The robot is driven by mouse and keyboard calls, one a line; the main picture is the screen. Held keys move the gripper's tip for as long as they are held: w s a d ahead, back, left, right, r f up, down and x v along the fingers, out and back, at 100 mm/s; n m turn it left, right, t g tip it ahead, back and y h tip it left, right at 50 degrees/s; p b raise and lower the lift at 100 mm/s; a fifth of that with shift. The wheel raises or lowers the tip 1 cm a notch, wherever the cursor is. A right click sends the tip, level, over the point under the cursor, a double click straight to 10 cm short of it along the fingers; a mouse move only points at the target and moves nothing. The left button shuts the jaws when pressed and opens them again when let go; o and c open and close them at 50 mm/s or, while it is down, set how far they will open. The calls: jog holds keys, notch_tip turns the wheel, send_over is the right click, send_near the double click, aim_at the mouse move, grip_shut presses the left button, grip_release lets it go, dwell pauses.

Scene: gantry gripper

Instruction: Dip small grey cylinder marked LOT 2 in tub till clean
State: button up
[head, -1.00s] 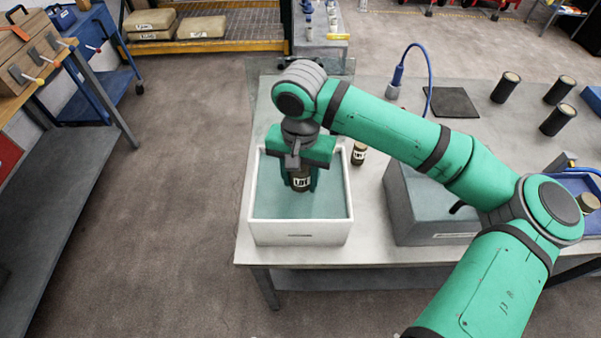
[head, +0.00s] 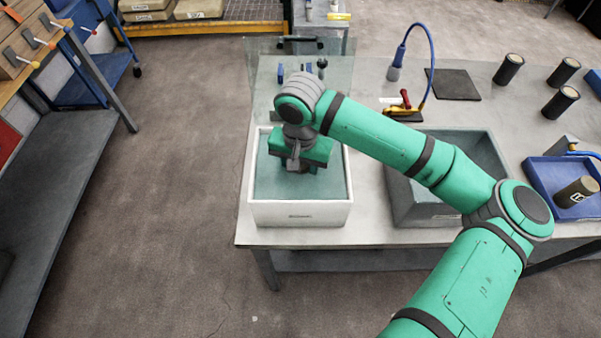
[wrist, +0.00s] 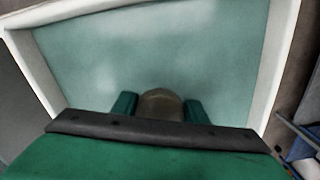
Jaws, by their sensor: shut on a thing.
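The white tub (head: 300,213) stands at the left end of the table, with blue-green liquid (head: 330,187) inside. My gripper (head: 303,158) is low inside the tub's rim, and its fingers are hidden from the head view. In the wrist view the gripper is shut on the small cylinder (wrist: 160,103), whose rounded end shows grey-brown between the two green fingers. The cylinder's label and lower part are hidden now, so I cannot read its lot number or tell how clean it is.
A grey basin (head: 408,208) stands right of the tub, under my arm. A blue tray (head: 540,172) holds a dark cylinder (head: 577,190). A clear panel (head: 262,70) stands behind the tub.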

jog(key=shift+r, duration=0.2)
dwell(0.5)
jog(key=shift+r, duration=0.25)
dwell(1.5)
jog(key=shift+w+a+r, duration=0.1)
jog(key=shift+r, duration=6.9)
